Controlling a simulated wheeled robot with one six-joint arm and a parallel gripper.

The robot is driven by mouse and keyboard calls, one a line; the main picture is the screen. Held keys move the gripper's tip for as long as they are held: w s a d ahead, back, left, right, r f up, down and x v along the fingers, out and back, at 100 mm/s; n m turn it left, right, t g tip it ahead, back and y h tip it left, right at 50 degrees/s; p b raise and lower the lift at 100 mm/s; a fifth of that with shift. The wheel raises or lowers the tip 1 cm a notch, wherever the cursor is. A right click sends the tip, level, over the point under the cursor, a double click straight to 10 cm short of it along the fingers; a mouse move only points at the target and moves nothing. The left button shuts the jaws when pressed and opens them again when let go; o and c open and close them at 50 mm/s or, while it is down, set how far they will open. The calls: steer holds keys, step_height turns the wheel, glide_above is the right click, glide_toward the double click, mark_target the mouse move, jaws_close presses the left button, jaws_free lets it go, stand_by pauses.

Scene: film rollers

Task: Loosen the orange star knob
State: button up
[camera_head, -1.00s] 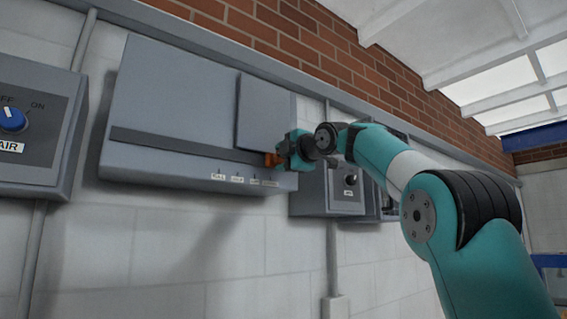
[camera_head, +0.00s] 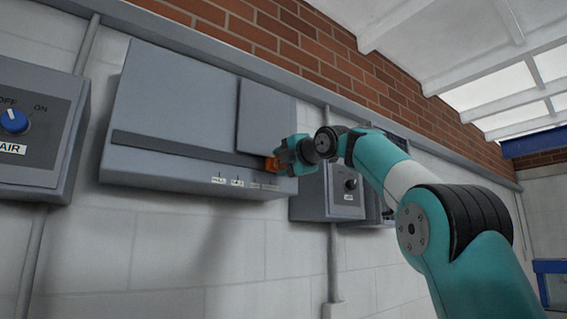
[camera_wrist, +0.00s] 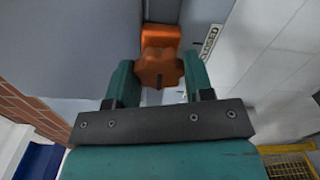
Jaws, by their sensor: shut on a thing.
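The orange star knob (camera_wrist: 158,68) shows in the wrist view between the two teal fingers of my gripper (camera_wrist: 158,84). The fingers are shut on its sides. An orange block (camera_wrist: 161,36) shows just beyond the knob. In the head view the knob (camera_head: 270,163) is a small orange patch at the lower right of the large grey box (camera_head: 170,100), and my gripper (camera_head: 283,158) meets it from the right. A dark slot strip (camera_head: 180,145) runs along the box toward the knob. A label reading CLOSED (camera_wrist: 210,40) shows beside the knob.
Several small labels (camera_head: 237,183) line the box's lower edge. A control box with a blue AIR knob (camera_head: 14,121) is at the left. Another grey box with a dark knob (camera_head: 350,184) is close to the right of my gripper. A yellow grid (camera_wrist: 288,165) shows at lower right in the wrist view.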

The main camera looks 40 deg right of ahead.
steer(key=o, duration=0.9)
steer(key=s+b, duration=0.1)
steer(key=s, duration=0.4)
steer(key=s+b, duration=0.2)
steer(key=s, duration=0.4)
steer(key=s+b, duration=0.1)
steer(key=s, duration=0.5)
steer(key=shift+s+d, duration=0.2)
steer(key=shift+d, duration=0.1)
